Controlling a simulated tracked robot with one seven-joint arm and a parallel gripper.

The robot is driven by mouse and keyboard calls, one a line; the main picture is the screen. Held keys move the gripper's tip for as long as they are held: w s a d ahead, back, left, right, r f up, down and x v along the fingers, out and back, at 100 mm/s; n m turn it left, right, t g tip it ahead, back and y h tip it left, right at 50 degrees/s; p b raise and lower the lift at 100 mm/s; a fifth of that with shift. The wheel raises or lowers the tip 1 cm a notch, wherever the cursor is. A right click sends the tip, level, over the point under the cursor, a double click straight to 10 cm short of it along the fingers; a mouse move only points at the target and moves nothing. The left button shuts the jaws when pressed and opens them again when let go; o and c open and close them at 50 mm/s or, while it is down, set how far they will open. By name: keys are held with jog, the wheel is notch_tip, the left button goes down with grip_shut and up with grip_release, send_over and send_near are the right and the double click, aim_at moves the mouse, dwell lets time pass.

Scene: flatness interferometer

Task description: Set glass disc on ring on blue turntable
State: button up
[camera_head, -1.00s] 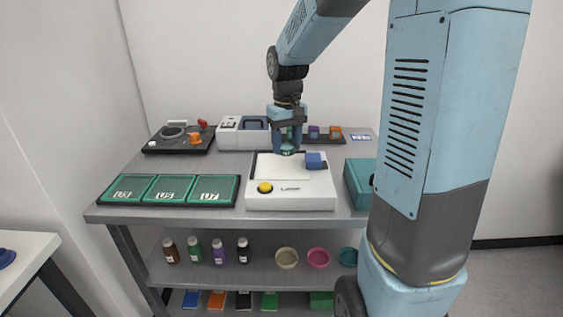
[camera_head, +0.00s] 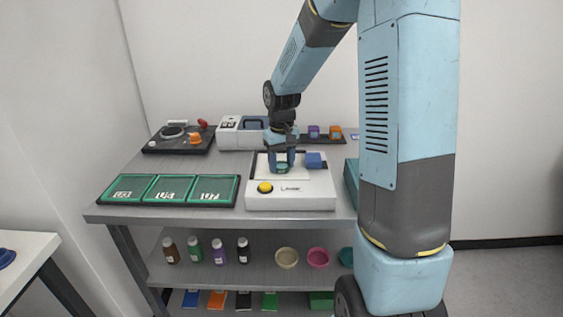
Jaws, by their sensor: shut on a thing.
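My gripper (camera_head: 283,161) points down over the white instrument (camera_head: 291,201) on the grey bench. It is shut on the small greenish glass disc (camera_head: 283,169), which is low over the instrument's pale top. I cannot tell whether the disc touches that top; the fingers partly hide it. A blue thing (camera_head: 6,257) on the white side table at the far left is cut off by the picture edge. It may be the blue turntable; no ring on it can be made out.
A black device (camera_head: 178,138) and a white box (camera_head: 241,132) stand behind. The white side table (camera_head: 30,241) stands apart, beyond a gap.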

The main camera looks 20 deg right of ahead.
jog(key=shift+f, duration=0.1)
jog(key=o, duration=1)
jog(key=shift+o, duration=0.2)
